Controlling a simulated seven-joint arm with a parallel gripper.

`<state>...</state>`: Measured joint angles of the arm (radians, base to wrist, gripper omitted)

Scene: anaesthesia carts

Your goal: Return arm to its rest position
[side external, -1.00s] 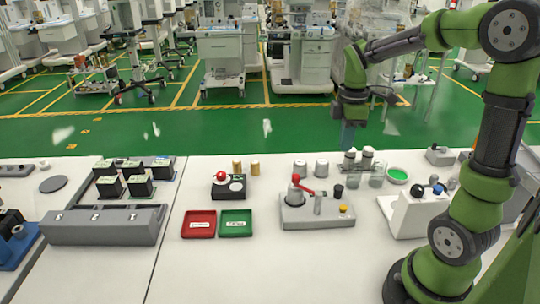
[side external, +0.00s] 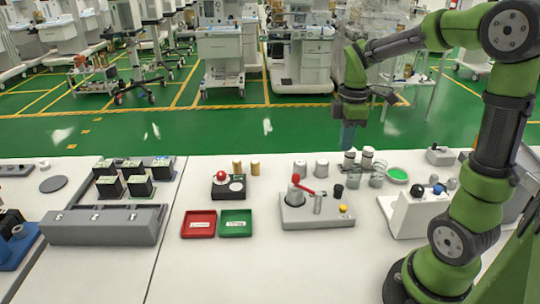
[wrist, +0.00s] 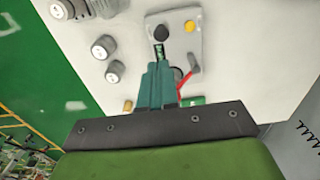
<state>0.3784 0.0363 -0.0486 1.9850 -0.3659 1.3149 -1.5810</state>
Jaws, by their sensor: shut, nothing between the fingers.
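My gripper (side external: 347,136) hangs from my green arm, fingers pointing down, above the far edge of the white table. In the side external view its fingertips are near the grey cylinders at the back and apart from the table. In the wrist view the teal fingers of my gripper (wrist: 158,70) are together with nothing between them. The grey fixture with a red lever (side external: 317,209) stands in front of the gripper on the table; it also shows beyond the fingers in the wrist view (wrist: 189,48).
A red tray (side external: 198,230) and a green tray (side external: 236,230) lie left of the fixture. Grey cylinders (side external: 321,168) stand at the table's back. A grey-white box with knobs (side external: 408,215) stands beside my arm's base. The front middle of the table (side external: 260,275) is clear.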

